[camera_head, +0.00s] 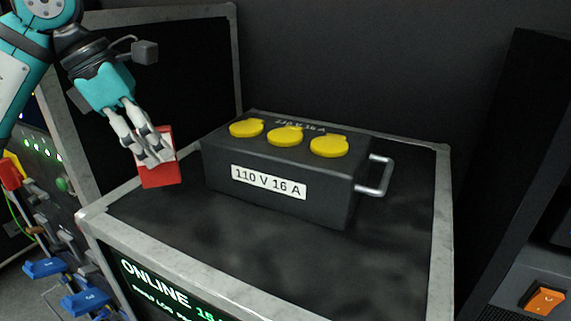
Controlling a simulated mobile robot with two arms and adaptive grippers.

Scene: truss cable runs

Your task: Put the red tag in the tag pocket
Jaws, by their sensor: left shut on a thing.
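My left gripper (150,152) comes in from the upper left and is shut on the red tag (160,174). The tag is a flat red card with a pale upper part, partly covered by the fingers. It hangs roughly upright above the left part of the case top, a little left of the black power box, and looks apart from it. I cannot make out the tag pocket in this view. My right gripper is not in view.
The black box (225,163) has a "110 V 16 A" label, yellow caps (285,136) and a metal handle (376,176). It stands on a metal-edged dark case top (400,250), clear in front and right. Blue connectors (85,302) sit lower left. An orange switch (543,299) is lower right.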

